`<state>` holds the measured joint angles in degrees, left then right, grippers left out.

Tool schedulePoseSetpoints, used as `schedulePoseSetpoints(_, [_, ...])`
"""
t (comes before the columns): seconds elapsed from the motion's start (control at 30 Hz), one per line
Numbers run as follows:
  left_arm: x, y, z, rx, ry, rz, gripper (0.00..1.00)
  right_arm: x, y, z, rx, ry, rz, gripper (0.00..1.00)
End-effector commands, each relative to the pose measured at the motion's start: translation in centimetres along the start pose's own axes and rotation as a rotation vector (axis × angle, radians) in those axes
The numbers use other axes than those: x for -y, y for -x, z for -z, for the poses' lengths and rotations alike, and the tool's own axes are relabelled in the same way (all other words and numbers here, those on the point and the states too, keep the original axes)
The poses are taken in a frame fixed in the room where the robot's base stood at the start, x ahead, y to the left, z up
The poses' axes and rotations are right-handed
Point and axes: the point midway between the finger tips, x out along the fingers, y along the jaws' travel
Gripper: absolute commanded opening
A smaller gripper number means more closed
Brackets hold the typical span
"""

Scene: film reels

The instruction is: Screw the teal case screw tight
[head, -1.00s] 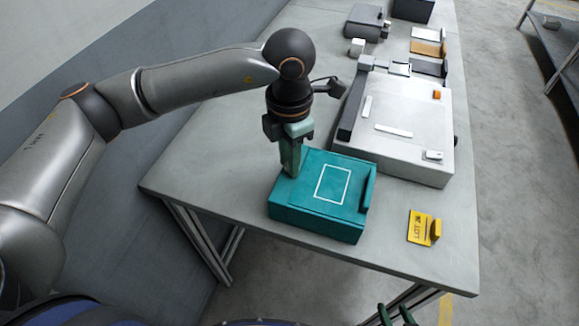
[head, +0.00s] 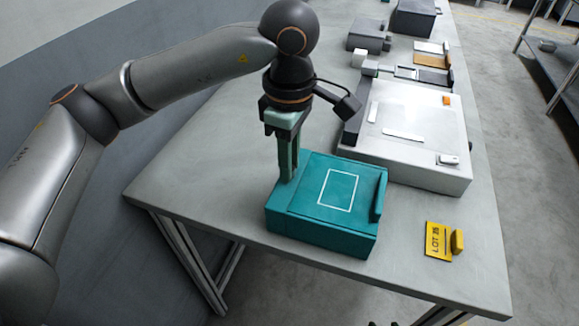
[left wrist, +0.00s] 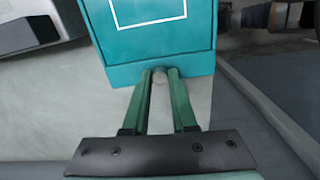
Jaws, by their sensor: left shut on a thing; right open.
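The teal case (head: 322,228) sits closed on the table near its front edge, with a white rectangle on its lid. My left gripper (head: 287,178) points down at the case's left side. In the left wrist view, its green fingers (left wrist: 159,78) are shut on a small pale round screw head (left wrist: 159,76) beside the teal case wall (left wrist: 200,62). The screw is hidden in the head view, and how deep it sits cannot be seen. Only the tips of my right gripper (head: 384,323) show at the bottom edge, apart and away from the case.
A large white case (head: 425,120) stands behind the teal case. A yellow lot tag (head: 438,240) lies to its right. Grey boxes (head: 370,35) and small plates stand farther back. The grey table (head: 200,170) is clear on the left.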

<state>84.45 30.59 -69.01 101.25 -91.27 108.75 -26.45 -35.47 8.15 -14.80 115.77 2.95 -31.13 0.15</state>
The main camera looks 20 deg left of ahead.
Motion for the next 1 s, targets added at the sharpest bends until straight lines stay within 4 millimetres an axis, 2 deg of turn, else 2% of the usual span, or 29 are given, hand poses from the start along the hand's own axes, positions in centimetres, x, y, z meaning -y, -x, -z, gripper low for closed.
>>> schedulePoseSetpoints(0.4, [-0.1,-0.1,-0.1,0.002,-0.397,-0.004,0.0,-0.5,-0.6,-2.3,0.014,-0.001,-0.008,0.5])
schedulePoseSetpoints(1.0, [0.0,0.0,-0.1,0.002,-0.966,-0.004,0.0,-1.1,-1.3,-2.6,0.0,0.004,-0.016,0.5])
